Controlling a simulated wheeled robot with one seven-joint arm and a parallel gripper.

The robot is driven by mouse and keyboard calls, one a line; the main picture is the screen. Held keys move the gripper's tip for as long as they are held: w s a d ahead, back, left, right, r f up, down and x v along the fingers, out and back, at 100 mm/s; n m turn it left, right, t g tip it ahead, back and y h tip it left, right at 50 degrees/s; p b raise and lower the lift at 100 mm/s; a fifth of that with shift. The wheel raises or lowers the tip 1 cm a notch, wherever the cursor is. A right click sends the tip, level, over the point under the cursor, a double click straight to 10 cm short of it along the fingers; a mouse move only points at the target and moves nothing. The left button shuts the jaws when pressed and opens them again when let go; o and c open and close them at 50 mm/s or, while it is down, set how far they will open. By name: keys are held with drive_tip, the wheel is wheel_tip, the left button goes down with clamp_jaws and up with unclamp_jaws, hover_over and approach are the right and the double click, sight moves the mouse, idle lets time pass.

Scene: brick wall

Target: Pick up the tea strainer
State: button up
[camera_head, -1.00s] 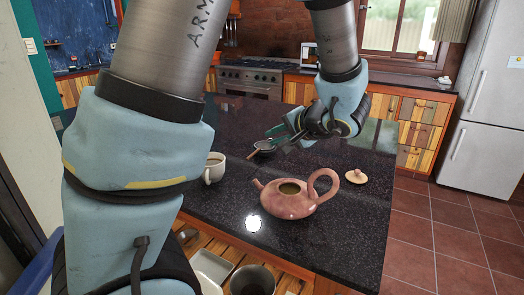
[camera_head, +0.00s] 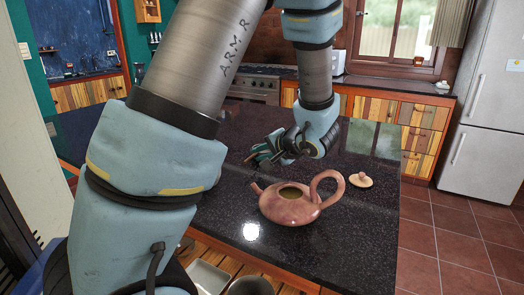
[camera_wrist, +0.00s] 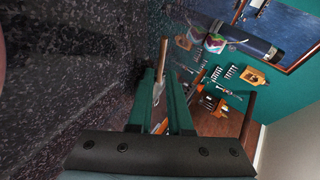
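My gripper (camera_head: 262,155) is low over the dark counter, behind the teapot and to the upper left of it. In the wrist view its two green fingers (camera_wrist: 160,85) stand apart, with a gap between them. A thin brown and silvery shape (camera_wrist: 162,60) shows in and beyond that gap.
A reddish teapot (camera_head: 290,204) stands on the black speckled counter (camera_head: 345,240), with its lid (camera_head: 361,180) to the right. A grey container (camera_head: 250,287) and a white tray (camera_head: 207,276) sit below the front edge. The counter's right side is clear.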

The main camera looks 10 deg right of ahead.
sight(254, 155)
drive_tip(key=shift+p+x, duration=0.95)
drive_tip(key=shift+x, duration=1.4)
drive_tip(key=shift+c, duration=0.3)
clamp_jaws()
